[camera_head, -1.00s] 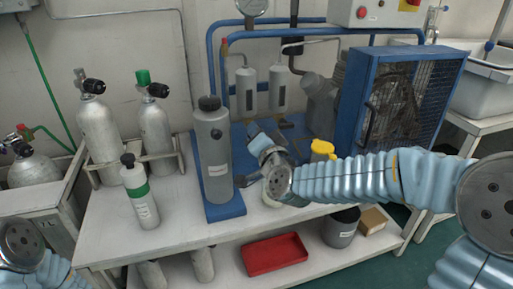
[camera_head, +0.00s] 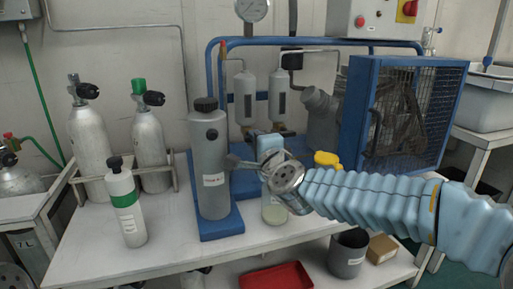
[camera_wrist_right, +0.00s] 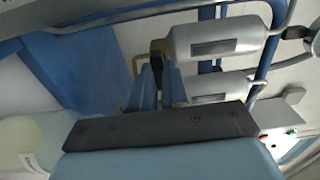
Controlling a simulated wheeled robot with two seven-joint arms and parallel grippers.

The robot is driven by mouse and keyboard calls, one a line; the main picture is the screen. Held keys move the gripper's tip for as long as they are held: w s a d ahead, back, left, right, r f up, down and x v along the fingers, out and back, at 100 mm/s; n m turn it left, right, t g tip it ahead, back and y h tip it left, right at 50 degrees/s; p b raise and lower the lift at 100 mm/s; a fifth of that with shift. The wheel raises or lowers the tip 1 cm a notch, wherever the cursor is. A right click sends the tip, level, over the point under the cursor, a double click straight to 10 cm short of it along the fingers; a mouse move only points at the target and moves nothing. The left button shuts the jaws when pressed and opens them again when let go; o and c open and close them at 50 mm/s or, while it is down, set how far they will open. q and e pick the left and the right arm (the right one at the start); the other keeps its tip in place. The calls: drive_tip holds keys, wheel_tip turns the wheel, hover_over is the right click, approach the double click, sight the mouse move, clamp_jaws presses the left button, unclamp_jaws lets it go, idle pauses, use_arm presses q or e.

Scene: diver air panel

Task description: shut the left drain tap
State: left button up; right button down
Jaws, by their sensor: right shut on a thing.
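Two grey cylinders hang side by side at the back of the panel, the left one (camera_head: 245,97) and the right one (camera_head: 278,97). In the right wrist view the left cylinder (camera_wrist_right: 215,38) is the upper one, with the brass-coloured left drain tap (camera_wrist_right: 142,62) at its bottom end. My right gripper (camera_head: 268,143) is below the cylinders. In the right wrist view its blue fingers (camera_wrist_right: 160,78) are shut on the tap at its handle. The fingers hide most of the handle, so its angle is unclear.
A tall grey canister (camera_head: 210,165) stands left of my right gripper. A clear jar (camera_head: 274,211) stands below my wrist. A blue caged fan (camera_head: 405,115) is at the right, with a yellow-capped thing (camera_head: 327,158) before it. The front left bench top is mostly clear.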

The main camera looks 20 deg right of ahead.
idle(0.4)
drive_tip(key=c, duration=1.1)
unclamp_jaws()
drive_tip(key=shift+c, duration=0.2)
drive_tip(key=s, duration=1.3)
drive_tip(key=shift+s+d+p, duration=0.25)
drive_tip(key=shift+s+p, duration=0.15)
drive_tip(key=shift+p, duration=0.05)
